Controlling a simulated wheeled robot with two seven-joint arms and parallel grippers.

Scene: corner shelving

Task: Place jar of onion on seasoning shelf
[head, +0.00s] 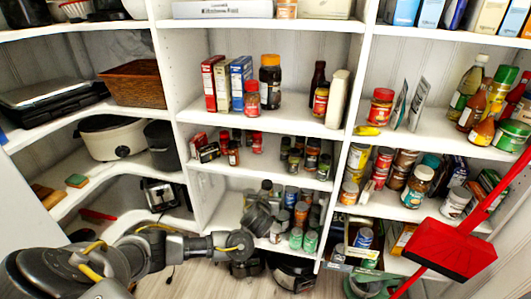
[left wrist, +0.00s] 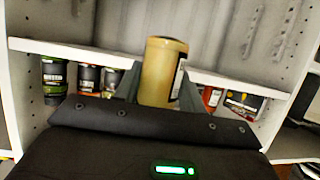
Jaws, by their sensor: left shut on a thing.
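My left gripper (left wrist: 160,92) is shut on a yellowish-tan jar (left wrist: 163,65) with a dark label on its right side, in the left wrist view. The jar is nearly upright, in front of a white shelf board. In the head view my left gripper (head: 262,204) reaches from the lower left to the lower middle shelf; the held jar is hard to make out there. The shelf with small spice jars (head: 262,165) is just above it in the middle bay. I cannot read the label. My right gripper is not in view.
Small jars (head: 300,212) crowd the shelf beside my left gripper. Small jars (left wrist: 88,78) also stand behind the held jar in the left wrist view. The spice shelf has bare room at its front edge (head: 270,178). A red dustpan (head: 450,250) is at the right.

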